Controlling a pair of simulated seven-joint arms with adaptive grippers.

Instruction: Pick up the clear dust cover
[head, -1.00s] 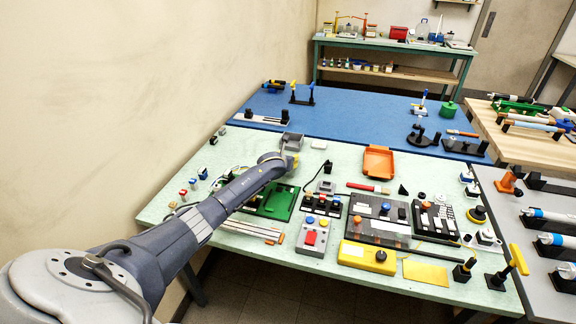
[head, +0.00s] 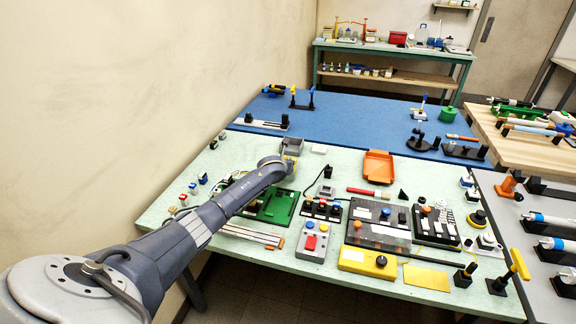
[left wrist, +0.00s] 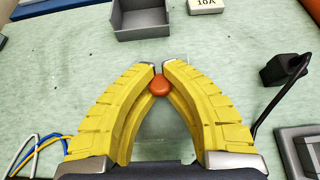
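My left gripper (left wrist: 159,70) has its yellow fingers drawn together around a small orange knob (left wrist: 159,87) in the left wrist view. Faint see-through edges around the knob look like the clear dust cover (left wrist: 156,125); its full outline is hard to make out. In the head view my left gripper (head: 291,162) is low over the mint-green table, just in front of a grey bin. The cover cannot be picked out there, and I cannot tell whether it touches the table. My right gripper is not in view.
The grey bin (head: 293,145) and a white block (head: 320,149) stand just beyond the gripper. A green board (head: 278,206) and a black switch block (head: 322,207) are nearer. A black cable (left wrist: 283,95) lies close on the right. An orange tray (head: 379,165) is farther right.

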